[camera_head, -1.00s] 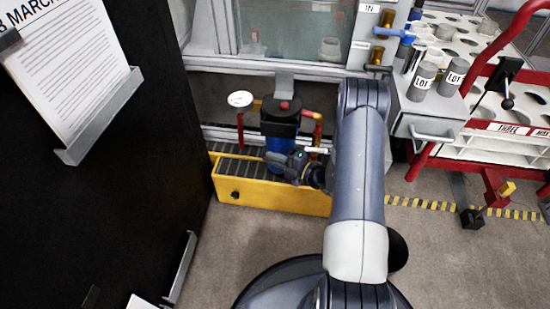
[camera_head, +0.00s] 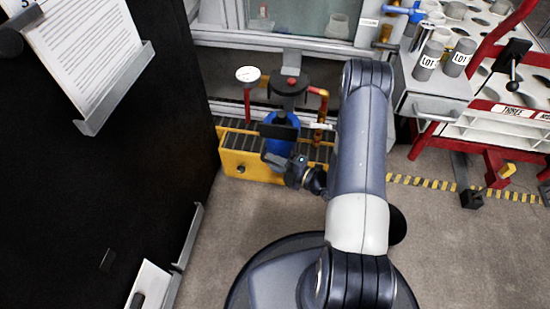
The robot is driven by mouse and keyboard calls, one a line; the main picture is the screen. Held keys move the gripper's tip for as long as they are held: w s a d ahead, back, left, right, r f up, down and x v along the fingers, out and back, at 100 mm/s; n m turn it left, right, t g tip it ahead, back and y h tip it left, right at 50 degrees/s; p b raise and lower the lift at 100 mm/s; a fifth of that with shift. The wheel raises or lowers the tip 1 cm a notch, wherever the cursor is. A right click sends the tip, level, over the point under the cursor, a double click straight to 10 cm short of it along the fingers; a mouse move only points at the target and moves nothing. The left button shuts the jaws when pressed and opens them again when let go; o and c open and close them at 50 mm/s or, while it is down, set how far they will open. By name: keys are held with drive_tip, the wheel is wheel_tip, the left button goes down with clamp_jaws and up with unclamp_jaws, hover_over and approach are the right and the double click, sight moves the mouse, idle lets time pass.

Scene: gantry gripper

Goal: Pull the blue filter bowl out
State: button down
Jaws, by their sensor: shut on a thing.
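The blue filter bowl (camera_head: 281,148) is in the middle of the head view, with a dark flat block (camera_head: 278,131) across its front. My gripper (camera_head: 279,161) is shut on the bowl, reaching in from the right. Its fingers are small and dark here, so their exact contact is hard to see. Blue shows between the dark block and the head, but I cannot tell whether the bowl is fully clear of the head.
A round white gauge (camera_head: 248,74) on a red pipe is left of the filter head. Red and brass pipework (camera_head: 319,112) is close on the right. A yellow slatted trough (camera_head: 240,166) lies below.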

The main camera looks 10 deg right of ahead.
drive_tip(key=c, duration=1.5)
unclamp_jaws()
drive_tip(key=shift+o, duration=0.2)
drive_tip(key=shift+d, duration=0.15)
drive_tip(key=f+p+v, duration=0.1)
drive_tip(key=p+v, duration=0.1)
drive_tip(key=v, duration=0.8)
drive_tip(key=shift+s+r+p, duration=0.3)
drive_tip(key=shift+r+p, duration=0.05)
drive_tip(key=shift+r, duration=0.1)
drive_tip(key=shift+d, duration=0.1)
drive_tip(key=b+x, duration=0.2)
drive_tip(key=x, duration=0.7)
drive_tip(key=shift+w, duration=0.25)
drive_tip(key=shift+w+a+b, duration=0.35)
drive_tip(key=shift+w+a, duration=0.15)
drive_tip(key=shift+a, duration=0.05)
